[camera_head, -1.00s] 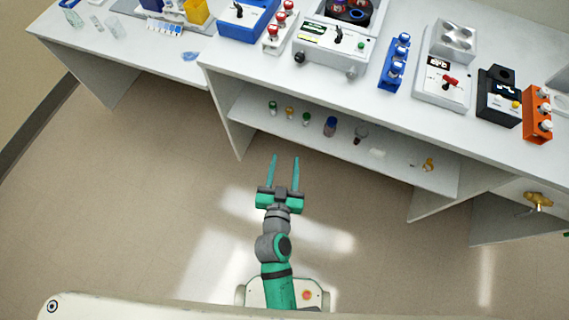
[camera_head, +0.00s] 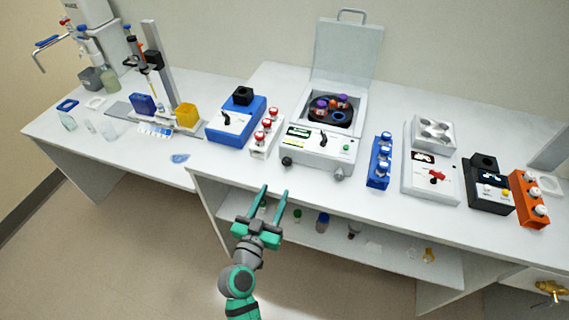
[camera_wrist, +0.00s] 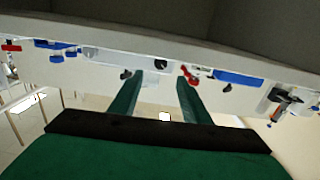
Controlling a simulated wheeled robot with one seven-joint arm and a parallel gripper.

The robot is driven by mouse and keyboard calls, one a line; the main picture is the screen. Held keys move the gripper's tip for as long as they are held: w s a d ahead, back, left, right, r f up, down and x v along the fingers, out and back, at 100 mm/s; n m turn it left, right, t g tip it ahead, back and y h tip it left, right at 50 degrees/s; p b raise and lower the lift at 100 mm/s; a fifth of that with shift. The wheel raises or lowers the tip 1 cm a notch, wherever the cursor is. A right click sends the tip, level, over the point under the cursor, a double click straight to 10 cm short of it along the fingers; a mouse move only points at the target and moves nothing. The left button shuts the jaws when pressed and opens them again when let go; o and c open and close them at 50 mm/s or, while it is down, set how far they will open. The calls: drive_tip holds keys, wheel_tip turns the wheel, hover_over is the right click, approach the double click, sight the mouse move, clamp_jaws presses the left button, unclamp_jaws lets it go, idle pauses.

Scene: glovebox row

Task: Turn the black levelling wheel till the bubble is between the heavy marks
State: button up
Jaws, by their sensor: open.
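The white centrifuge (camera_head: 318,150) stands on the bench with its lid up. The black levelling wheel (camera_head: 287,161) sticks out low at the left of its front face. A grey knob (camera_head: 338,173) sits at the right of that face. A yellow-green strip (camera_head: 293,145) on the left of the panel may be the level vial; its bubble and heavy marks are too small to read. My gripper (camera_head: 274,190) is open and empty, in front of the bench edge, below and left of the wheel, not touching it. Its fingers also show in the wrist view (camera_wrist: 158,80).
A red-capped vial rack (camera_head: 265,134) and a blue device (camera_head: 236,122) stand left of the centrifuge. A blue vial rack (camera_head: 379,162) stands to its right. The bench's front edge (camera_head: 330,197) and lower shelf (camera_head: 385,250) lie near my gripper.

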sight(287, 163)
drive_tip(key=shift+w+d+r, duration=0.15)
drive_tip(key=shift+w+r, duration=0.05)
drive_tip(key=shift+w, duration=0.55)
drive_tip(key=x, duration=0.8)
drive_tip(key=shift+w, duration=0.2)
drive_tip(key=shift+w+d+f, duration=0.15)
drive_tip(key=shift+w+d, duration=0.05)
drive_tip(key=shift+w, duration=0.25)
drive_tip(key=shift+w, duration=0.1)
drive_tip(key=c, duration=1)
drive_tip(key=shift+d, duration=0.1)
drive_tip(key=shift+c, duration=0.2)
